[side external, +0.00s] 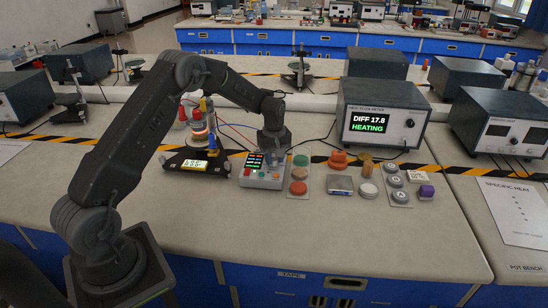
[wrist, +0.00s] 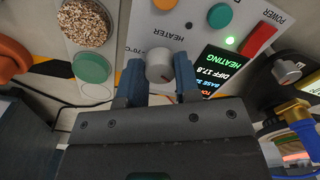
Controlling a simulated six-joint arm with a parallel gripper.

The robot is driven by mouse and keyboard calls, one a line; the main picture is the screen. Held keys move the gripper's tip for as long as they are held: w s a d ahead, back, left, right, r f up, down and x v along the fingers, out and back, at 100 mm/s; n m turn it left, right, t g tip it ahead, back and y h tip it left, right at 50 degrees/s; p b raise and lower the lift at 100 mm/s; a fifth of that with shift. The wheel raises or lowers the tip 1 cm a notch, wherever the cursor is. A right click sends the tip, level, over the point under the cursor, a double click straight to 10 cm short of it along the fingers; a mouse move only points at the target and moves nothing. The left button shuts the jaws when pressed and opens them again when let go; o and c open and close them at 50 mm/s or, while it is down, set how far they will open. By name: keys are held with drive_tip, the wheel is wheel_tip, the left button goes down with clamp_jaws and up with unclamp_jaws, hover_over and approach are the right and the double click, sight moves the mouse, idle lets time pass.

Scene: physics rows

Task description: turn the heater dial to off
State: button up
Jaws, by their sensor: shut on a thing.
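The heater dial (wrist: 159,66) is a small light-grey knob on the white control box, below the printed word HEATER in the wrist view. My gripper (wrist: 159,78) has one blue finger on each side of the dial and is shut on it. In the side view my gripper (side external: 273,146) points down over the control box (side external: 262,183) and hides the dial there. The box's small screen (wrist: 222,72) shows HEATING and DIFF 17.8. A green light (wrist: 230,40) glows beside the red POWER switch (wrist: 258,39).
The heat flow meter (side external: 384,116) behind reads DIFF 17.8 HEATING. Sample discs (side external: 299,188), more small parts and grey weights (side external: 398,181) lie to the right.

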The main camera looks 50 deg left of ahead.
sight(274, 159)
drive_tip(key=n, duration=0.5)
drive_tip(key=shift+n, duration=0.4)
idle(0.3)
drive_tip(key=o, duration=0.9)
drive_tip(key=shift+r, duration=0.1)
wheel_tip(274, 159, up, 14)
drive_tip(key=shift+f, duration=0.15)
